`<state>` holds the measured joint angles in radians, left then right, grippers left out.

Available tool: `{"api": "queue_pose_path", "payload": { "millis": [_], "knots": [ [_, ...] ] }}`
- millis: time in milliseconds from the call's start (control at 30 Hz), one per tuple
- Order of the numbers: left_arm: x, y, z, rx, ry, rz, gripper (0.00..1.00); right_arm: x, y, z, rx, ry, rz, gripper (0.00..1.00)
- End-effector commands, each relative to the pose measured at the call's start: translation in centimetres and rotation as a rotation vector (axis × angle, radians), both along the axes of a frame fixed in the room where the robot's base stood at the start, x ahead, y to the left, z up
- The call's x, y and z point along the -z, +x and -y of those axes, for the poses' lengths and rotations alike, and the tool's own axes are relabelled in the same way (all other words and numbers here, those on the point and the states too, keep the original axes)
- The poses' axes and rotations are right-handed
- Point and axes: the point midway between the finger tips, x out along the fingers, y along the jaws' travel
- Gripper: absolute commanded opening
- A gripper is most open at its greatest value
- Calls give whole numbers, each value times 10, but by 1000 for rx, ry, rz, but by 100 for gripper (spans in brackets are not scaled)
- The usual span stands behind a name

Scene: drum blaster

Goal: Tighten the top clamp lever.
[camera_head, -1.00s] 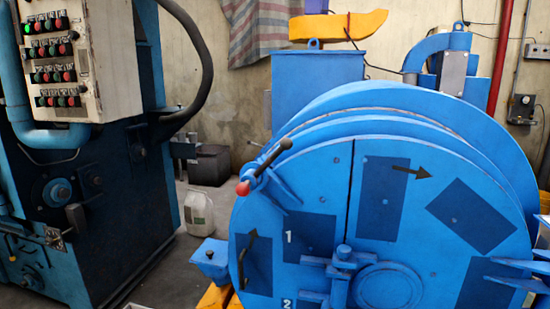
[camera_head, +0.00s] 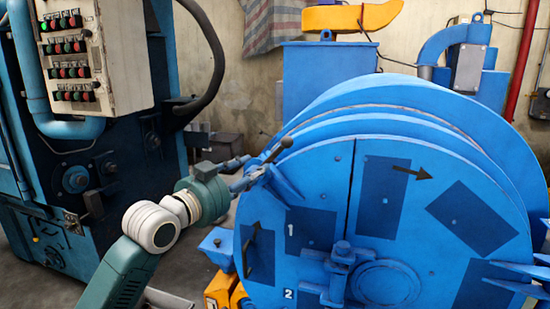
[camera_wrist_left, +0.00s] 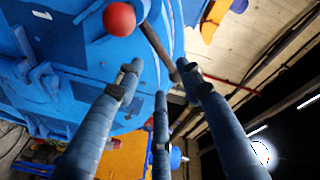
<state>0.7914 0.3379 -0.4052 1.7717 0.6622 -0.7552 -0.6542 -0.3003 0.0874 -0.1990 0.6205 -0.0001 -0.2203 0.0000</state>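In the left wrist view the red ball (camera_wrist_left: 119,20) and the dark lever bar (camera_wrist_left: 157,44) show just beyond the fingers. My left gripper (camera_head: 243,178) has reached the lever's left end. In the left wrist view its three blue fingers (camera_wrist_left: 160,88) are spread, with nothing between them. Contact with the lever cannot be told.
A machine with a white button panel (camera_head: 75,60) stands at the left. A blue bracket (camera_head: 285,185) sits below the lever on the drum face. Floor shows between machine and drum.

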Motion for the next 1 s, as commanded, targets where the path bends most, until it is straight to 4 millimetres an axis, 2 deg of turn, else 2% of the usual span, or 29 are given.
{"api": "queue_pose_path", "payload": {
  "millis": [167,400,600,767,1000],
  "knots": [
    [-3,18,13,2,-3,-1,38,-8,0,-3,1,4,0,47],
    [-4,58,38,1,-5,-1,38,-21,0,-12,3,14,0,47],
    [-2,80,52,1,-3,0,38,-27,0,-12,3,14,0,47],
    [-1,88,57,1,-3,1,38,-28,0,-11,3,13,0,47],
    [0,89,58,1,-2,1,38,-28,0,-7,0,7,0,47]
  ]
}}
